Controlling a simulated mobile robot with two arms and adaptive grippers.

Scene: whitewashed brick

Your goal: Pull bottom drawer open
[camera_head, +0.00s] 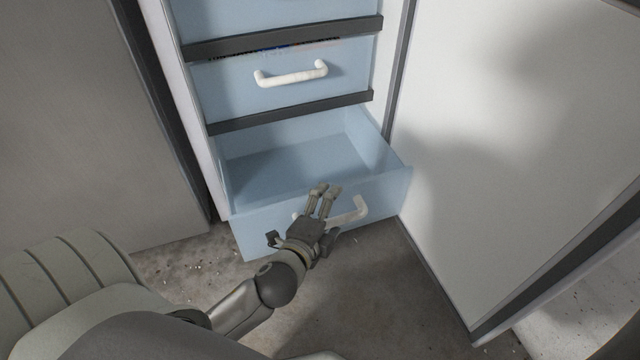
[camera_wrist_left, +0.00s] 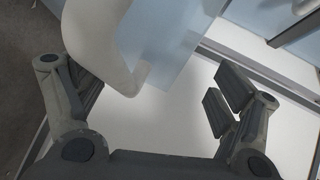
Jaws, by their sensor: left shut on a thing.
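The bottom drawer (camera_head: 385,190) is light blue and translucent. It stands pulled out from the cabinet, and its inside looks empty. Its white handle (camera_head: 352,213) is on the front panel, partly hidden behind my left gripper (camera_head: 324,192). My left gripper is at the handle and shut on it, its fingers pointing up at the front panel. In the left wrist view the white handle (camera_wrist_left: 103,45) passes close to the left finger, inside the span of the gripper (camera_wrist_left: 145,95). My right gripper is in neither view.
A closed drawer with a white handle (camera_head: 291,74) sits above. The open white door (camera_head: 500,150) stands close on the right. A grey panel (camera_head: 80,130) is on the left. Bare grey floor (camera_head: 380,290) lies in front of the drawer.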

